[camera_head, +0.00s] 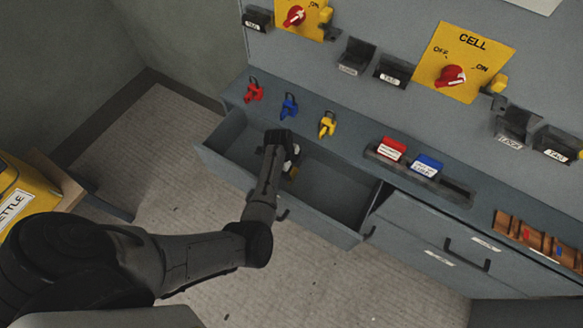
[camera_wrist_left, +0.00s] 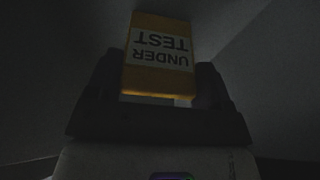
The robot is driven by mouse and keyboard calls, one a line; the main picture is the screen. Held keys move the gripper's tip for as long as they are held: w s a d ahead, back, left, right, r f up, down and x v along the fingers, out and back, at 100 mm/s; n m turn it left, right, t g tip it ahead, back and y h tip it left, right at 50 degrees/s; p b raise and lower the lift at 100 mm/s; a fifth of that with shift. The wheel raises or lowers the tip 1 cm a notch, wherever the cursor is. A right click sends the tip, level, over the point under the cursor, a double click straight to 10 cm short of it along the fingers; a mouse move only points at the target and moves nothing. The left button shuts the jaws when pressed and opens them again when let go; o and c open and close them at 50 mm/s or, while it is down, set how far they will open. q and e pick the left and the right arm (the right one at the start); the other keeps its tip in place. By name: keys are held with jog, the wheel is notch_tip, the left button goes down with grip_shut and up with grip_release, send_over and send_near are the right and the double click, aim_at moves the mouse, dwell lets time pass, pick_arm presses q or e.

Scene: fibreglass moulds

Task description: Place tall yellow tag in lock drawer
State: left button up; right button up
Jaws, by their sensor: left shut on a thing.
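The yellow tag (camera_wrist_left: 158,55), with a white label reading UNDER TEST, stands between the two fingers of my left gripper (camera_wrist_left: 158,92) in the left wrist view. In the head view my left gripper (camera_head: 284,160) reaches down into the open drawer (camera_head: 335,193) and is shut on the tag. Only a small yellow part of the tag (camera_head: 292,173) shows there beside the gripper; my arm hides the rest. I cannot tell whether the tag touches the drawer floor. The rest of the drawer looks empty. My right gripper is not in view.
Red (camera_head: 254,91), blue (camera_head: 289,106) and yellow (camera_head: 327,124) padlocks stand on the ledge behind the drawer. A red tag (camera_head: 391,149) and a blue tag (camera_head: 428,165) sit in a slotted holder to the right. A yellow CELL switch panel (camera_head: 463,62) is above.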

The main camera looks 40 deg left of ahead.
pick_arm(q)
jog(key=shift+f, duration=0.1)
jog(key=o, duration=1.1)
jog(key=shift+c, duration=0.2)
jog(key=shift+r, duration=0.35)
jog(key=p+v, duration=0.5)
jog(key=v, duration=0.6)
jog(key=shift+a+r, duration=0.2)
jog(key=shift+r, duration=0.1)
jog(key=shift+s, duration=0.15)
